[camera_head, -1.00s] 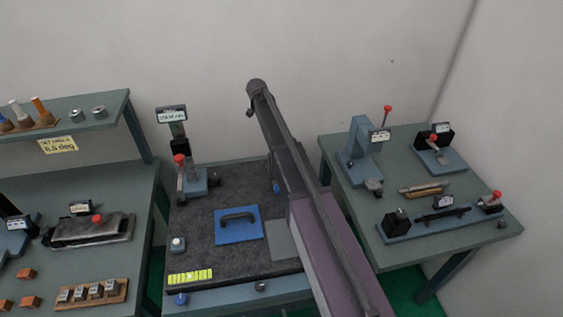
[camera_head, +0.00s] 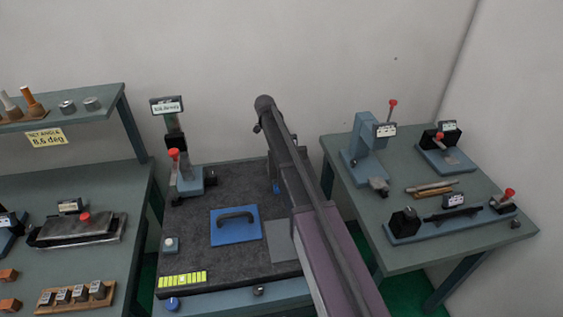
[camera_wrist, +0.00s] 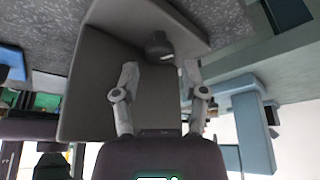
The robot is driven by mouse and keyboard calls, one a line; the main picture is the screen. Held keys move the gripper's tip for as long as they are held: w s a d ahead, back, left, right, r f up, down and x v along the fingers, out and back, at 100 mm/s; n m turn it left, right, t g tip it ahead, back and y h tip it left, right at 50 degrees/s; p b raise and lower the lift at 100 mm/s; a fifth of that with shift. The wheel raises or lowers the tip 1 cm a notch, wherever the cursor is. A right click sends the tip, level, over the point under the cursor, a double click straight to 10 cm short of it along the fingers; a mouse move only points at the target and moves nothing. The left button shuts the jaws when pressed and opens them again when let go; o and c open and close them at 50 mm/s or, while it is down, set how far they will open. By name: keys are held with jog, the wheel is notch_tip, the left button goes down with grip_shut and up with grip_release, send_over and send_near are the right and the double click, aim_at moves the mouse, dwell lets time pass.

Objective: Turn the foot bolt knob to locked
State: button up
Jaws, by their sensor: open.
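In the wrist view a dark round knob (camera_wrist: 159,46) with a small white mark stands out from a dark grey panel (camera_wrist: 88,85). I take it for the foot bolt knob, but no label on it can be read. My gripper (camera_wrist: 161,68) is open, with one finger on each side and the knob just beyond the fingertips, between them in the picture. Contact cannot be told. In the head view my arm hides the gripper and this knob.
The middle bench (camera_head: 190,233) holds a blue plate with a handle (camera_head: 236,226) and a red-knobbed post (camera_head: 174,160). A side table (camera_head: 408,234) with fixtures stands right, and a shelf (camera_head: 60,115) left. A blue knob (camera_head: 172,304) is on the bench front.

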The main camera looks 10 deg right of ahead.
jog(key=shift+b+x, duration=0.85)
jog(key=shift+x, duration=0.4)
